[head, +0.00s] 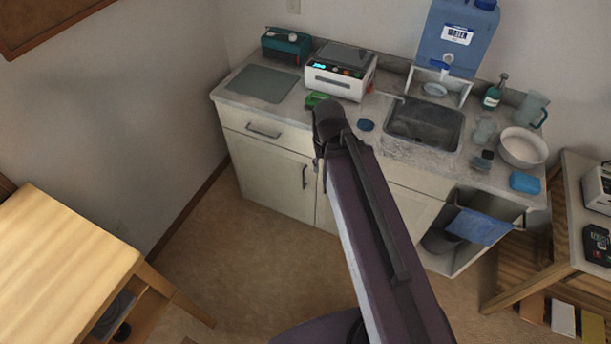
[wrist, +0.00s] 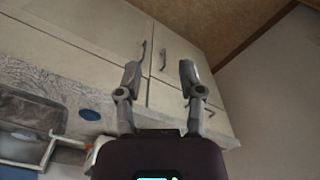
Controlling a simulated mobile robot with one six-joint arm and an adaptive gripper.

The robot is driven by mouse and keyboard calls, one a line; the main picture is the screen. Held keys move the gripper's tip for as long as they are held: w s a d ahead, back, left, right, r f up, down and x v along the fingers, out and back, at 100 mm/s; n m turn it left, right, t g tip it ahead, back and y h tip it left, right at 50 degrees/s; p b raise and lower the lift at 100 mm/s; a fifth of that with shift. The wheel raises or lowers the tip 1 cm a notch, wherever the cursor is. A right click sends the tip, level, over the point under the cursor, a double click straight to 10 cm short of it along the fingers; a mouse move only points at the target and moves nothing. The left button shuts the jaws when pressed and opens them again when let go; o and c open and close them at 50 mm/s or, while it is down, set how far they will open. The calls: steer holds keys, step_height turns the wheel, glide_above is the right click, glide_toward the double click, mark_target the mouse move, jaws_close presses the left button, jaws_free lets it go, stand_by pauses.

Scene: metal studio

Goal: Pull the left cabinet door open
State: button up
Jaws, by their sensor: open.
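The left cabinet door (head: 265,180) is cream, flat and shut, under a drawer (head: 260,130). Its dark upright bar handle (head: 304,177) is near its right edge. The wrist view is upside down: the left door (wrist: 190,58) is on the right there, with its handle (wrist: 163,60) beside the neighbouring door's handle (wrist: 143,49). My gripper (wrist: 159,72) is open and empty, its fingers spread in front of the cabinet. The left door's handle shows between the fingertips in the picture, with no contact visible. In the head view my arm hides most of the gripper.
The counter above holds a white device (head: 338,82), a grey mat (head: 262,84), a sink (head: 425,122) and a blue water tank (head: 455,38). A wooden table (head: 65,255) stands at lower left. The floor (head: 225,255) before the left door is clear.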

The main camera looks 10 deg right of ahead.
steer(key=shift+f, duration=0.1)
steer(key=w+f+n+t+h+b, duration=0.2)
steer(key=w+f+n+h+b, duration=0.3)
steer(key=f+b, duration=0.95)
steer(key=w+f+n+t+h+b, duration=0.2)
steer(key=w+f+n+h+b, duration=0.35)
steer(key=f+b, duration=0.95)
steer(key=w+a+f+n+t+h+b, duration=0.2)
steer(key=w+a+f+n+t+b, duration=0.6)
steer(key=b, duration=2.3)
step_height(320, 180, down, 4)
steer(key=w+a+n, duration=0.1)
steer(key=a+n, duration=0.1)
steer(key=n, duration=0.6)
steer(key=shift+w+a+f+h, duration=0.2)
steer(key=shift+a+f+h, duration=0.05)
steer(key=shift+a+h, duration=0.1)
steer(key=shift+w+d, duration=0.1)
steer(key=shift+x, duration=6.75)
